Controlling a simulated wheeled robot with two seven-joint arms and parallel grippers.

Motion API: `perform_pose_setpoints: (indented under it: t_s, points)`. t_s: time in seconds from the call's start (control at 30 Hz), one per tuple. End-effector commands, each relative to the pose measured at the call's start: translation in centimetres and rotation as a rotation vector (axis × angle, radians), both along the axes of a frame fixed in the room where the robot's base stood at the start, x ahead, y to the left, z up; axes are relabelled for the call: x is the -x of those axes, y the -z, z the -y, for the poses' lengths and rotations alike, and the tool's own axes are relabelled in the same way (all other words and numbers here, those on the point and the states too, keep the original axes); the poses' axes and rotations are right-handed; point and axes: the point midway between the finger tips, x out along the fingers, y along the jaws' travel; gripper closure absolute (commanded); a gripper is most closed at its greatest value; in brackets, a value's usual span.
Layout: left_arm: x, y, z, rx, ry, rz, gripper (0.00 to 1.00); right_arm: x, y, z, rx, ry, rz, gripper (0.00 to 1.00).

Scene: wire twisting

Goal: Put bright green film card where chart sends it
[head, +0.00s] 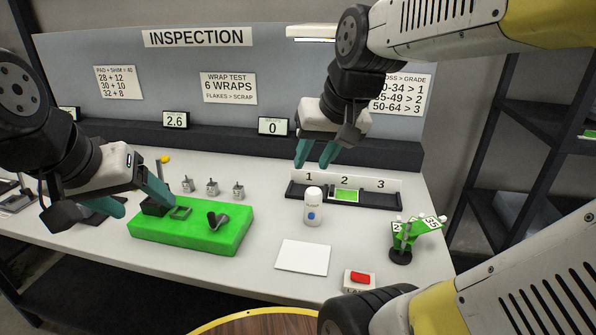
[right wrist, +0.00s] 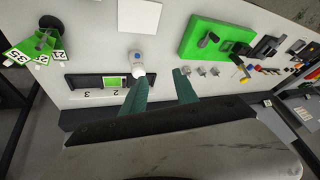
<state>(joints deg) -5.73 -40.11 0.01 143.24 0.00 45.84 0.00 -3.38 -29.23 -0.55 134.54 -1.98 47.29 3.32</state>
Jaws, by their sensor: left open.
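A bright green film card (head: 344,196) with a pale edge lies in compartment 2 of the dark grade tray (head: 372,200); it also shows in the right wrist view (right wrist: 115,82). The wall chart (head: 400,95) is partly hidden by my right arm; its readable lines end in 34 > 1, 49 > 2 and 50-64 > 3. My right gripper (head: 315,158) is open and empty, raised near the compartment 1 end of the tray. Its fingers (right wrist: 160,90) stand apart with nothing between them. My left gripper (head: 138,195) is open at the left end of the green block (head: 190,238).
A white bottle (head: 313,208) stands before the tray. A fan of green numbered cards (head: 410,232) stands on the right. A white sheet (head: 303,257) and a red button (head: 360,278) lie in front. Displays read 2.6 (head: 175,119) and 0 (head: 273,126).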

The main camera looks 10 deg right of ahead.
Motion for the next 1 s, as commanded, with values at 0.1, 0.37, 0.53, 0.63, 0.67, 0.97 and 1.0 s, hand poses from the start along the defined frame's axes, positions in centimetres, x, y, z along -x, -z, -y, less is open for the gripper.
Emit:
perform_pose_setpoints:
  t_s: [0.1,0.37,0.53,0.63,0.67,0.97,1.0]
  points:
    - [0.0,0.0,0.0,0.000,0.000,0.000,0.30,3.3,0.6,-1.2,-0.004,-0.050,0.050,0.65]
    - [0.0,0.0,0.0,0.000,0.000,0.000,0.30,5.2,1.3,-1.9,-0.004,-0.083,0.077,0.65]
    - [0.0,0.0,0.0,0.000,0.000,0.000,0.30,5.2,1.3,-1.9,-0.005,-0.082,0.077,0.65]
    - [0.0,0.0,0.0,0.000,0.000,0.000,0.30,5.2,1.3,-1.9,-0.005,-0.082,0.077,0.65]
    - [0.0,0.0,0.0,0.000,0.000,0.000,0.30,5.2,1.3,-1.9,-0.005,-0.082,0.077,0.65]
    - [0.0,0.0,0.0,0.000,0.000,0.000,0.30,5.2,1.3,-1.9,-0.005,-0.082,0.077,0.65]
    - [0.0,0.0,0.0,0.000,0.000,0.000,0.30,5.2,1.3,-1.9,-0.005,-0.082,0.077,0.65]
